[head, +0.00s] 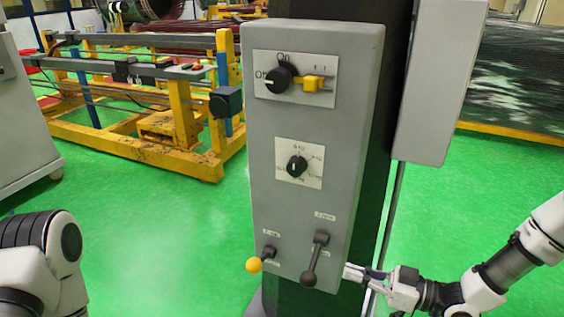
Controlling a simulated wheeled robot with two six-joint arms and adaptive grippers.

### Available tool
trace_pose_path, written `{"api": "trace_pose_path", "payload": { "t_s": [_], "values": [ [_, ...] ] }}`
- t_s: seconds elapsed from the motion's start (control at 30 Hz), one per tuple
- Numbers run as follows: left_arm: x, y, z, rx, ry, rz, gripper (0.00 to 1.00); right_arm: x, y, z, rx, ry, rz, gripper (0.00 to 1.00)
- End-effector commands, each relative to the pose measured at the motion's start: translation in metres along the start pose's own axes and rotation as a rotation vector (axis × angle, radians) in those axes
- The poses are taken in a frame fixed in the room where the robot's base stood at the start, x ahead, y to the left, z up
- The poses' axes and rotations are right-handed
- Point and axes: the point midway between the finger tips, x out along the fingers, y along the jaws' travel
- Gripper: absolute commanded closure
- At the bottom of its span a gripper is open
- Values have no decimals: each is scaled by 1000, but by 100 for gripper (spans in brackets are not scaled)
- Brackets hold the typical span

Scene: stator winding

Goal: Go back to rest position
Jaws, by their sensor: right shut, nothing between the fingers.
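My right gripper (366,273) is shut and empty, at the lower right edge of the grey control box (264,212). It is just right of a dark lever (316,258) whose knob points down; I cannot tell whether they touch. A second lever with a yellow ball knob (254,265) is at the box's lower left. Above are a small black rotary knob (297,166) and a larger black On/Off switch (279,79) with a yellow part (316,84) beside it. My left arm shows at the lower left; its gripper is out of view.
The box is fixed on a dark column (378,150), with another grey cabinet (428,85) at right. A yellow and grey machine frame (170,125) stands behind at left. A grey cabinet (22,120) is at the left edge. The green floor (170,240) is clear between.

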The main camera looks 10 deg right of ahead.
Motion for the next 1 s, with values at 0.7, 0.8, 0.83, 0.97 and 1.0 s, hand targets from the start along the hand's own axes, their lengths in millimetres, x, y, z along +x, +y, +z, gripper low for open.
{"api": "trace_pose_path", "payload": {
  "t_s": [0.7,0.8,0.83,0.97,1.0],
  "values": [
    [-54,0,0,0,0,0,100,-106,-137,215,624,-1316,727,100],
    [-54,0,0,0,0,0,100,-127,-138,214,677,-1368,848,100],
    [-54,0,0,0,0,0,100,-130,-138,215,687,-1377,864,100],
    [-54,0,0,0,0,0,100,-132,-140,215,697,-1383,869,100],
    [-54,0,0,0,0,0,100,-131,-139,215,697,-1383,868,100]
  ]
}}
